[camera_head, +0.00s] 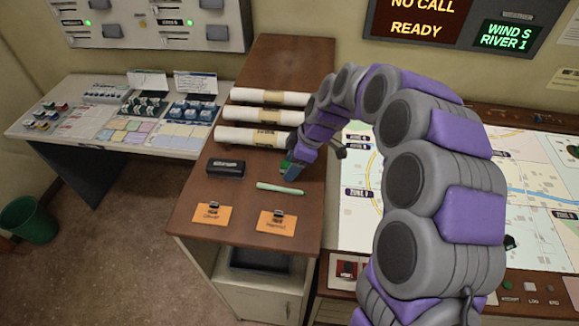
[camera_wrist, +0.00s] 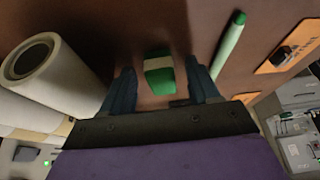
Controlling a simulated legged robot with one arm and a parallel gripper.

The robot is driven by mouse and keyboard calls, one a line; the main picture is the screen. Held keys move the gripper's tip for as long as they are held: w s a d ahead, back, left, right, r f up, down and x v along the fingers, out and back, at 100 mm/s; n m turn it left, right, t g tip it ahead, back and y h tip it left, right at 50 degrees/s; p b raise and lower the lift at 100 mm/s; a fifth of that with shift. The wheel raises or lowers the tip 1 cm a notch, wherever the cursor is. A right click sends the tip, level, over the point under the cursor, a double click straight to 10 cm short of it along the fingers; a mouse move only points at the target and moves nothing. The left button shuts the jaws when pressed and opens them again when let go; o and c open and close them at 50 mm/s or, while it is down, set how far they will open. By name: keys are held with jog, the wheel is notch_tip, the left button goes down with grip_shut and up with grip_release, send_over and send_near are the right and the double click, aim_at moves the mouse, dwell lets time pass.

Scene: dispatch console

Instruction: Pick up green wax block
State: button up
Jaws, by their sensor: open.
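The green wax block (camera_wrist: 159,77) lies on the brown wooden cabinet top, with a pale band across it. The fingers are apart and no contact with the block shows. In the head view my gripper (camera_head: 291,170) points down at the cabinet top, and only a small green part of the block (camera_head: 284,167) shows beside it; the rest is hidden.
A pale green stick (camera_head: 281,188) lies close in front of the gripper. A black box (camera_head: 226,169) is to the left, and orange cards (camera_head: 277,223) with black clips are at the front. Rolled papers (camera_head: 252,137) lie behind. A map table (camera_head: 357,217) is to the right.

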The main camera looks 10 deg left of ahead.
aim_at(285, 163)
jog(key=shift+a, duration=0.1)
jog(key=shift+a, duration=0.1)
jog(key=c, duration=1.1)
jog(key=shift+o, duration=0.2)
jog(key=shift+r, duration=0.15)
jog(key=shift+r, duration=1.8)
jog(key=s+d, duration=0.1)
jog(key=s, duration=0.4)
jog(key=s+d, duration=0.2)
jog(key=s, duration=0.3)
jog(key=s+d+r, duration=0.1)
jog(key=s, duration=0.4)
jog(key=shift+s+d+r+b, duration=0.1)
jog(key=shift+s+d+b, duration=0.1)
jog(key=shift+d+b, duration=0.15)
